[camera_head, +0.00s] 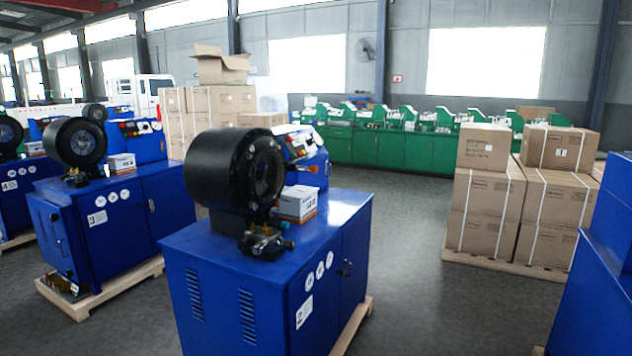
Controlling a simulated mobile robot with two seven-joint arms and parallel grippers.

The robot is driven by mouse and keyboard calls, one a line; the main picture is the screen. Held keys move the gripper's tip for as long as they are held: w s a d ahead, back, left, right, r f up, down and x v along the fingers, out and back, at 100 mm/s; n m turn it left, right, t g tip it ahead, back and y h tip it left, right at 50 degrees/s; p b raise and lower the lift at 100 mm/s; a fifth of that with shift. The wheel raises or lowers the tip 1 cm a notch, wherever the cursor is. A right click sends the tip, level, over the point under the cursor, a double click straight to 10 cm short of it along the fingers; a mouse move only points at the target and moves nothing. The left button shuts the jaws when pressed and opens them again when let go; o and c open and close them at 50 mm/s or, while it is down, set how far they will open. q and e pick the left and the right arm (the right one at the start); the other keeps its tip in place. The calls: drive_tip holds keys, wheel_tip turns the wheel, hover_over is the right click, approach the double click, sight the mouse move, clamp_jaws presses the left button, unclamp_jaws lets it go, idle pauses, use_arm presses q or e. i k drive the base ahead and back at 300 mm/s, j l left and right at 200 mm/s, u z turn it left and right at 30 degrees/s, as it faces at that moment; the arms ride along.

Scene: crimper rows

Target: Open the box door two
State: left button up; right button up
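The blue machine cabinet marked 2 (229,279) stands in the middle foreground, with a white number label (304,312) on its right-hand face. A door (355,251) on that face looks shut, with a small dark handle (345,268) near its left edge. A black round crimper head (222,170) sits on top, with a small white box (298,203) beside it. Neither of my grippers is in view.
Blue machine 3 (109,239) stands to the left on a wooden pallet. Another blue cabinet (597,285) fills the right edge. Stacked cartons (486,205) stand behind at right. The grey floor (440,310) between is clear.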

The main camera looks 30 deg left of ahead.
sight(320, 179)
drive_tip(key=i, duration=1.9)
drive_tip(key=i+u, duration=0.2)
drive_tip(key=i, duration=0.5)
drive_tip(key=i+l+u, duration=0.1)
drive_tip(key=i+u, duration=0.15)
drive_tip(key=i, duration=0.4)
drive_tip(key=i+l+u, duration=0.15)
drive_tip(key=i+u, duration=0.2)
drive_tip(key=u, duration=0.15)
drive_tip(key=i+l+u, duration=0.25)
drive_tip(key=u, duration=0.2)
drive_tip(key=i+l+u, duration=0.25)
drive_tip(key=u, duration=0.25)
drive_tip(key=i+l+u, duration=0.15)
drive_tip(key=l+u, duration=0.3)
drive_tip(key=l, duration=0.1)
